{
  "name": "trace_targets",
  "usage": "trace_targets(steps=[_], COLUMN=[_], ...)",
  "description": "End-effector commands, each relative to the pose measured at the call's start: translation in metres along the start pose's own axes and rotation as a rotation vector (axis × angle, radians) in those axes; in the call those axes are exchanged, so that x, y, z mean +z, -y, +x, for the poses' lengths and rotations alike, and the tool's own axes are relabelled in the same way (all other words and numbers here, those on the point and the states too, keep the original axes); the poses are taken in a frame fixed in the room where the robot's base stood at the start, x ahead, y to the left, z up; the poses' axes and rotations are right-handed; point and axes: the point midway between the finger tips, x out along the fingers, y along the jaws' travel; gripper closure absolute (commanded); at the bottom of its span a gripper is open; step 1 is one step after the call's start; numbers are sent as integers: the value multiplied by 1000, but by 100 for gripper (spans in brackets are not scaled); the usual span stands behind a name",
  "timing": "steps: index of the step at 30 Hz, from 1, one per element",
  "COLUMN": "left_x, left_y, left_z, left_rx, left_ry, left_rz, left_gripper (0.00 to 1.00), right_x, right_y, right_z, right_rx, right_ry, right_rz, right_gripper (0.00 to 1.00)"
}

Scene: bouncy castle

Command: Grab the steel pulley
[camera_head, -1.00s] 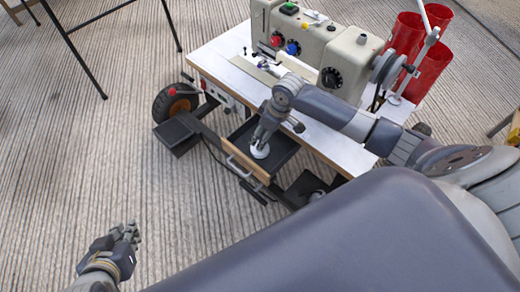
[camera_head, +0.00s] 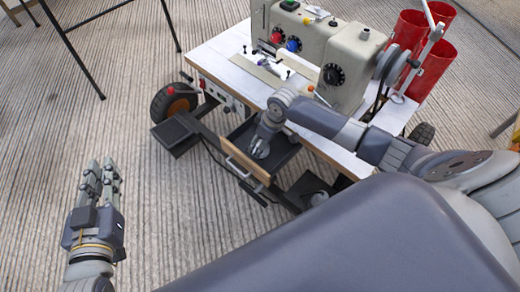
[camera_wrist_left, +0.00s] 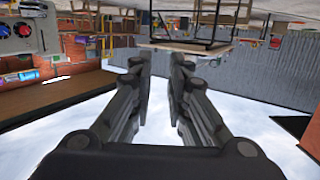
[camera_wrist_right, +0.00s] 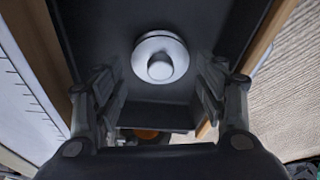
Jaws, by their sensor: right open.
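The steel pulley (camera_wrist_right: 160,57) is a round, shiny grey disc with a raised hub. It lies in a dark open drawer (camera_wrist_right: 185,116) and shows centred ahead of my right gripper (camera_wrist_right: 160,80) in the right wrist view. In the head view my right gripper (camera_head: 258,147) points down into the drawer and partly covers the pulley (camera_head: 264,153). My left gripper (camera_head: 103,168) is partly open and empty over the carpet at the left; its finger gap shows in the left wrist view (camera_wrist_left: 160,75).
The drawer has a wooden front edge (camera_head: 246,163) and sits under a white-topped wheeled table (camera_head: 215,61). A beige machine (camera_head: 345,55) with knobs stands on the table. Red containers (camera_head: 432,62) stand behind it.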

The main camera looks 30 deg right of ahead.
Motion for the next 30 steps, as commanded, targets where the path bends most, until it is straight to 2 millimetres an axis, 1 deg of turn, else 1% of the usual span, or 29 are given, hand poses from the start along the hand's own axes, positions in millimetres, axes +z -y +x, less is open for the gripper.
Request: trace_targets(steps=[1, 6, 9, 12, 16, 22, 23, 24, 26, 27, 28, 30], left_x=[-7, -37, -51, -61, -67, -67, -67, -67, -67, -67, -67, -67], left_y=[-2, -6, -7, -8, -9, -9, -9, -9, -9, -9, -9, -9], left_z=[2, 1, -1, -3, -4, -5, -5, -5, -5, -5, -5, -5], left_rx=[3, 12, 16, 18, 20, 20, 20, 20, 20, 20, 20, 19], left_ry=[-45, -195, -268, -316, -343, -345, -344, -344, -344, -344, -343, -343], left_rz=[-1, -3, -5, -6, -7, -7, -7, -7, -7, -6, -6, -6], left_gripper=[84, 84, 84, 84, 84, 84, 84, 84, 84, 84, 84, 84], right_x=[2, 2, 2, 2, 2, 2, 2, 2, 2, 2, 2, 1], right_y=[1, 1, 0, 1, 1, 1, 1, 1, 1, 1, 1, 0], right_z=[6, 17, 23, 26, 27, 27, 27, 27, 27, 27, 27, 27], right_rx=[0, 0, 1, 1, 1, 1, 1, 1, 1, 1, 1, 1], right_ry=[1, 1, 1, 0, 0, 0, 0, 0, 0, 0, 0, -1], right_rz=[0, 0, -1, -2, -2, -2, -2, -2, -1, -1, -1, -1], right_gripper=[34, 34, 34, 34, 34, 34, 39, 48, 62, 71, 75, 75])
